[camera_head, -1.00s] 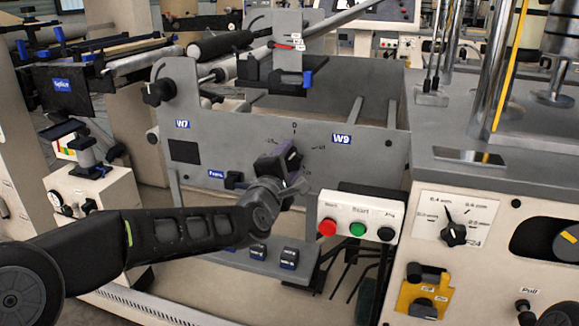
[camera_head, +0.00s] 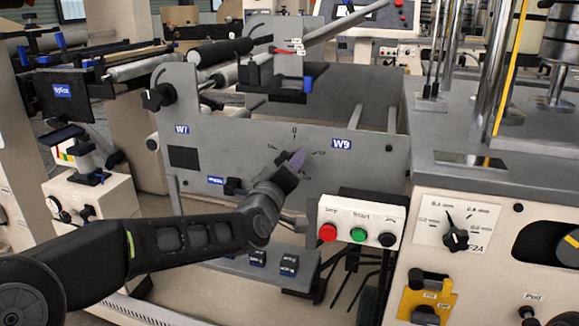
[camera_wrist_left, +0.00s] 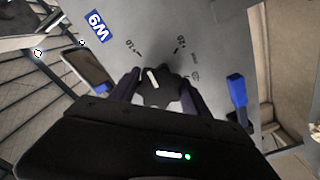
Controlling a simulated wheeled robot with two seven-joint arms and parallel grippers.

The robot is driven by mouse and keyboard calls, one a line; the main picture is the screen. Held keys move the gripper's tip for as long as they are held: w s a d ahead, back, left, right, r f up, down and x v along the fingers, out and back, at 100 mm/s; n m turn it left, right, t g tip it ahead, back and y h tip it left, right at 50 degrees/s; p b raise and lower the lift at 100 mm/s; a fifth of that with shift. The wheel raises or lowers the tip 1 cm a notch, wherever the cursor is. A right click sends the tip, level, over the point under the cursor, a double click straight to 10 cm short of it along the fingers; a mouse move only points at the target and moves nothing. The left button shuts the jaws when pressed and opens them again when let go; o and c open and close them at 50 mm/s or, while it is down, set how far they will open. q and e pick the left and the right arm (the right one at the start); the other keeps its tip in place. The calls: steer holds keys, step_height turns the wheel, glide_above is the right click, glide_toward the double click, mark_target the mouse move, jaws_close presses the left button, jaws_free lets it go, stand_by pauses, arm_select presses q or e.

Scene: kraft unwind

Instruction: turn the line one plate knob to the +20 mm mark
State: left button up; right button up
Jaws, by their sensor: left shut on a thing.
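The line one plate knob (camera_wrist_left: 160,88) is a dark round knob with a white pointer line. It sits on the grey side plate (camera_head: 365,170), left of the blue W9 label (camera_head: 341,143). My left gripper (camera_wrist_left: 159,88) is shut on the knob, with one finger on each side of it; in the head view the gripper (camera_head: 294,164) hides the knob. In the wrist view the pointer leans up and left, roughly toward the scale mark nearest W9 (camera_wrist_left: 133,45). The mark's text is too blurred to read surely. My right gripper is not in view.
Below and right of the knob is a white button box (camera_head: 358,223) with red, green and black buttons. A small black part (camera_head: 234,187) juts from the plate left of my gripper. A beige cabinet with a dial (camera_head: 455,238) stands at right.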

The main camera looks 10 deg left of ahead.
arm_select(q)
steer(key=m+p, duration=0.1)
steer(key=m, duration=0.4)
steer(key=shift+m, duration=0.3)
steer(key=m, duration=0.3)
steer(key=m+p, duration=0.1)
steer(key=m, duration=0.2)
steer(key=shift+a+f+p, duration=0.1)
steer(key=shift+a+p, duration=0.1)
steer(key=shift+p, duration=0.1)
steer(key=o, duration=1.4)
steer(key=shift+s, duration=0.1)
steer(key=s, duration=0.7)
steer(key=shift+s+a, duration=0.25)
steer(key=shift+s, duration=0.05)
